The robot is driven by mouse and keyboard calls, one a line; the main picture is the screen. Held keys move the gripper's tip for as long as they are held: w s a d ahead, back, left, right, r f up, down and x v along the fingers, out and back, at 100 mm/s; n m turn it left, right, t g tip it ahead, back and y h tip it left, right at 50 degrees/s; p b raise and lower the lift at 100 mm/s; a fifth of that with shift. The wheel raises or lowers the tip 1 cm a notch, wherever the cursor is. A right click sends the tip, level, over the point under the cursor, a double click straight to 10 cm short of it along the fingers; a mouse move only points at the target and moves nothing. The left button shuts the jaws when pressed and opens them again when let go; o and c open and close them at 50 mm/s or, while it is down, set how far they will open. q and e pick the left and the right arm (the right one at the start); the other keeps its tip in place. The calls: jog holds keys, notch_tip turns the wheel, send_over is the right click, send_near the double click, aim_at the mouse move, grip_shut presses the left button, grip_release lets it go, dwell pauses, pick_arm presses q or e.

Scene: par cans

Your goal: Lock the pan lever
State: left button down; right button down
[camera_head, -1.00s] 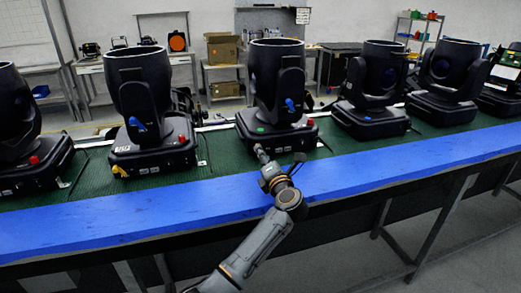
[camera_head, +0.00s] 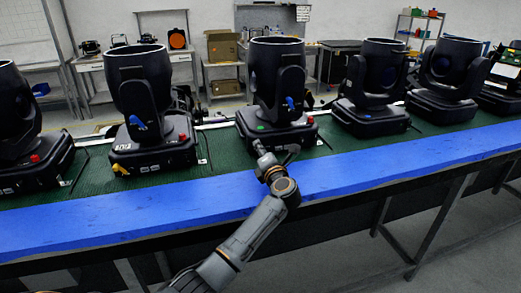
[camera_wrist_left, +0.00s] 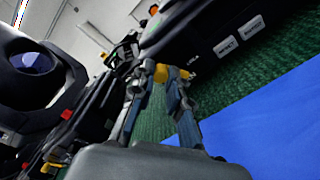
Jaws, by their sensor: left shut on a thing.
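The middle black par can (camera_head: 277,85) stands on the green belt, with a red knob and a blue lever (camera_head: 290,103) on its upright arm. My left gripper (camera_head: 260,148) reaches the front edge of its base (camera_head: 247,131). In the left wrist view, the yellow pan lever (camera_wrist_left: 161,73) sits at the base's edge, between the tips of my left gripper (camera_wrist_left: 162,78), which is shut on it. In the head view my gripper hides this lever. My right gripper is not in view.
Other par cans stand left (camera_head: 140,90) and right (camera_head: 375,90) on the green belt (camera_head: 225,155). A blue rail (camera_head: 400,163) runs along the front edge, under my left arm. The wrist view shows a neighbouring can's lens (camera_wrist_left: 38,63).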

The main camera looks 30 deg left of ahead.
aim_at(267, 142)
pick_arm(q)
jog(key=shift+w+d+r+m+p, duration=0.15)
jog(key=shift+m+p, duration=0.25)
jog(key=shift+p, duration=0.25)
jog(key=m+p, duration=0.1)
jog(key=p, duration=0.1)
jog(key=m+p, duration=0.2)
jog(key=w+d+m+p, duration=0.1)
jog(key=m+p, duration=0.1)
jog(key=p, duration=0.1)
jog(key=shift+r, duration=0.2)
jog(key=m+p, duration=0.2)
jog(key=m, duration=0.1)
jog(key=shift+w+d+f, duration=0.15)
jog(key=shift+w, duration=0.1)
jog(key=shift+w+d+f+m+p, duration=0.15)
jog(key=shift+m+p, duration=0.3)
jog(key=shift+m, duration=0.4)
jog(key=shift+w+d+f+m+p, duration=0.15)
jog(key=shift+m+p, duration=0.3)
jog(key=shift+m, duration=0.4)
jog(key=c, duration=1.3)
grip_release()
